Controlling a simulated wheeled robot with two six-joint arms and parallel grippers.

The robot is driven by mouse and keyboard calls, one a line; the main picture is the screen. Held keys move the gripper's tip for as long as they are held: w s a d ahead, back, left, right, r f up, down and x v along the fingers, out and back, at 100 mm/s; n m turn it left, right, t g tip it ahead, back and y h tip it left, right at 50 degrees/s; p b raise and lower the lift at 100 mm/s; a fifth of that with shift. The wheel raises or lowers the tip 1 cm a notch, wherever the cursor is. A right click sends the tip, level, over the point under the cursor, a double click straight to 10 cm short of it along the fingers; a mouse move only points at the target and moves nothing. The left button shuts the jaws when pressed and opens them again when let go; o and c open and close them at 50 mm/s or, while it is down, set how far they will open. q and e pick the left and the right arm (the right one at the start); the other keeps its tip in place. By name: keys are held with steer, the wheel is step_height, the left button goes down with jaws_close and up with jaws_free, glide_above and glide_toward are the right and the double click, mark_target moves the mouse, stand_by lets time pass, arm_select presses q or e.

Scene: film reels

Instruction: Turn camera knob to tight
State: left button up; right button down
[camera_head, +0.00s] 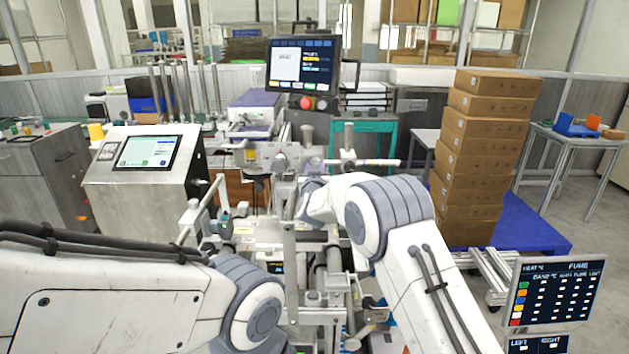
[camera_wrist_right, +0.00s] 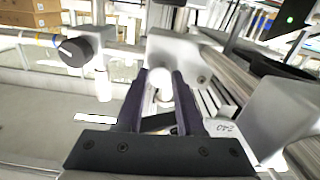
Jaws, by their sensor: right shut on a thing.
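In the right wrist view, the two dark fingers of my right gripper (camera_wrist_right: 160,78) are closed around a pale rounded knob (camera_wrist_right: 163,88) on a light-grey machine block (camera_wrist_right: 178,50). The fingers hide its sides, and I cannot read any tight mark. A separate black knob (camera_wrist_right: 75,50) with a white line sits to the left on a rod with blue and yellow bands, apart from the fingers. In the head view my right arm reaches into the machine at the centre, and its fingertips are hard to make out. My left gripper does not show; only its arm does.
A machine screen on a stand (camera_head: 301,63) with a red button rises behind. A steel box with a display (camera_head: 146,152) stands at left. Stacked cartons (camera_head: 484,150) sit on a blue platform (camera_head: 535,228) at right. A dark panel (camera_head: 556,291) is near the lower right. Machine posts crowd the centre.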

steer(key=shift+f+m+b, duration=0.1)
steer(key=shift+m+b, duration=3.35)
steer(key=shift+m, duration=0.25)
steer(key=c, duration=0.5)
jaws_free()
steer(key=shift+s+b, duration=1.25)
steer(key=shift+s, duration=2.5)
